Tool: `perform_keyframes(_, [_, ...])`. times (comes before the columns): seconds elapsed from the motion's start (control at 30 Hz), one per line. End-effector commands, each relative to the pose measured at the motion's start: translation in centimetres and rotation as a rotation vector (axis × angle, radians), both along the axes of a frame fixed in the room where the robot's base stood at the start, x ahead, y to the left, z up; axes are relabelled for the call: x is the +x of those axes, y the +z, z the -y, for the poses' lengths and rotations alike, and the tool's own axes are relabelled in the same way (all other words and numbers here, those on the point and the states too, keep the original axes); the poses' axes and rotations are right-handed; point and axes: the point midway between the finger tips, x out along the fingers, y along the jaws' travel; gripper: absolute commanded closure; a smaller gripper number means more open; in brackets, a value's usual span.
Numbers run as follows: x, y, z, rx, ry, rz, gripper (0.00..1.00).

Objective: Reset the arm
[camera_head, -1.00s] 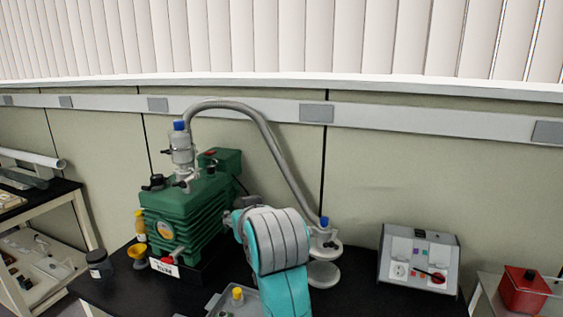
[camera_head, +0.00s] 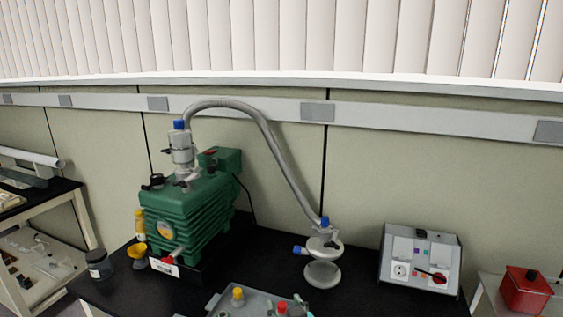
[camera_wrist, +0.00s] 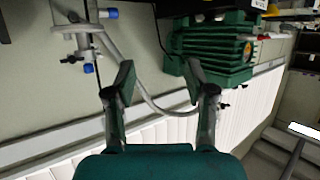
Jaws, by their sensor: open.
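My gripper (camera_wrist: 158,85) shows in the wrist view with its two fingers spread apart and nothing between them. The wrist picture is upside down, with the green vacuum pump (camera_wrist: 210,48) and the grey hose (camera_wrist: 130,75) beyond the fingers. In the head view my arm and gripper are not visible.
A grey control box (camera_head: 419,258) is at right. A grey tray (camera_head: 222,304) with colored-capped items is at the front. Small bottles (camera_head: 98,264) stand at left.

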Motion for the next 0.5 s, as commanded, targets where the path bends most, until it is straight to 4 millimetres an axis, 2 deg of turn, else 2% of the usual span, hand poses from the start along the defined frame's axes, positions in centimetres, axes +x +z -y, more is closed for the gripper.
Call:
perform_keyframes(0.03, [-1.2, -2.0, 1.0, -0.002, -0.009, -0.007, 0.45])
perform_keyframes(0.2, [-4.8, -6.4, 3.6, 0.000, -0.033, 0.002, 0.45])
perform_keyframes(0.5, [-12.6, -12.4, 8.1, 0.003, -0.077, 0.017, 0.45])
